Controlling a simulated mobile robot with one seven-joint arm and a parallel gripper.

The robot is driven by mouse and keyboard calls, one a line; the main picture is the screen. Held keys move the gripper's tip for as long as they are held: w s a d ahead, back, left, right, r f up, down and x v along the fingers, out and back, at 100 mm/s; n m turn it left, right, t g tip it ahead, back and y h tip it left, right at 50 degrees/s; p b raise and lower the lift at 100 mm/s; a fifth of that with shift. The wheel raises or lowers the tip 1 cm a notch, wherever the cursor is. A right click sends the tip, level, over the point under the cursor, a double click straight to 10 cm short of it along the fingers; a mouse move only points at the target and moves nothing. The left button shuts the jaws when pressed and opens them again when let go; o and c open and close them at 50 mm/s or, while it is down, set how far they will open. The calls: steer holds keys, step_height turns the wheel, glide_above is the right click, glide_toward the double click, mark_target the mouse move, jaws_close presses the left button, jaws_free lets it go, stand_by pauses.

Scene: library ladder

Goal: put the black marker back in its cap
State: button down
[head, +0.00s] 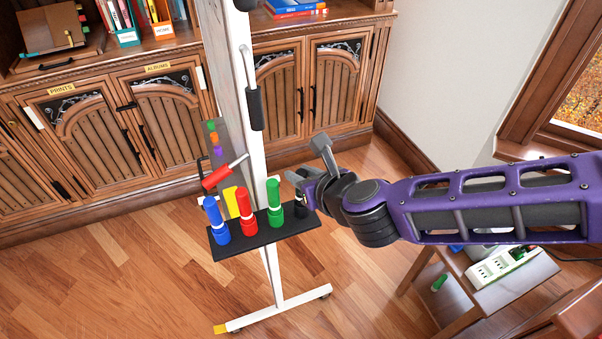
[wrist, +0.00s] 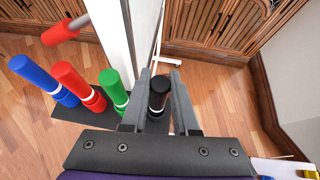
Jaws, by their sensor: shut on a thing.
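The black marker (head: 301,207) stands upright at the right end of the black tray (head: 262,238) on the whiteboard stand. In the wrist view the black marker (wrist: 158,92) is between the two grey fingers of my gripper (wrist: 160,76), with a white band low on it. My gripper also shows in the head view (head: 306,168), at the tray's right end, shut on the marker.
Blue (head: 216,221), red (head: 245,213) and green (head: 274,202) markers stand in the tray left of the black one. A low table with a power strip (head: 492,267) is at lower right. Cabinets line the back.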

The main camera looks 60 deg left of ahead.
steer(key=shift+f, duration=0.15)
steer(key=c, duration=0.7)
jaws_free()
